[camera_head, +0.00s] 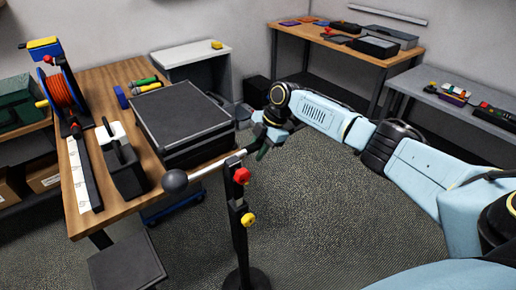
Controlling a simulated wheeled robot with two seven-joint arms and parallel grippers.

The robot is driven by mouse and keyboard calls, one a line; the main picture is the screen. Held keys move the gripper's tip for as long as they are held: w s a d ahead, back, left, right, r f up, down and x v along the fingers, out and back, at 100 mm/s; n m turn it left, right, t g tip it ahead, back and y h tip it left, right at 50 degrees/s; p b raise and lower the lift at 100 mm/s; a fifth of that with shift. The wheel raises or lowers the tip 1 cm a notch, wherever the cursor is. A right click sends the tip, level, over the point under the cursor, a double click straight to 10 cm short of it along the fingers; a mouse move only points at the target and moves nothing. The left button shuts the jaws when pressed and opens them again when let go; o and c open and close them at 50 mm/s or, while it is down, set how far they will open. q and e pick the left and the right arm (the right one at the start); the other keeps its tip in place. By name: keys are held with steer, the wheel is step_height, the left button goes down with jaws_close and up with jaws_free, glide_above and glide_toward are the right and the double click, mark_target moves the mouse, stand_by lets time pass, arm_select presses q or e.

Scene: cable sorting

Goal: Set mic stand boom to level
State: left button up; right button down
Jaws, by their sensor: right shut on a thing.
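The mic stand (237,230) stands upright on the floor in front of the wooden table, with a dark round base at the bottom edge. A red knob (241,176) sits at its top and a yellow knob (248,219) lower on the pole. The boom (213,166) crosses the top and tilts, its right end higher in the picture. A dark round counterweight (175,180) is at its left end. My right gripper (264,143) is shut on the boom near its right end; its fingers partly hide that end. My left gripper is not in view.
The wooden table (85,205) at the left holds a black case (183,115), a cable reel (62,90), microphones and a white power strip. A dark stool-like top (126,262) stands at the lower left. Carpet right of the stand is clear.

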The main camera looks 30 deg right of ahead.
steer(key=c, duration=1.2)
jaws_free()
steer(key=v, duration=1.3)
steer(key=shift+r+p, duration=0.15)
steer(key=shift+p, duration=0.15)
steer(key=shift+s+d, duration=0.1)
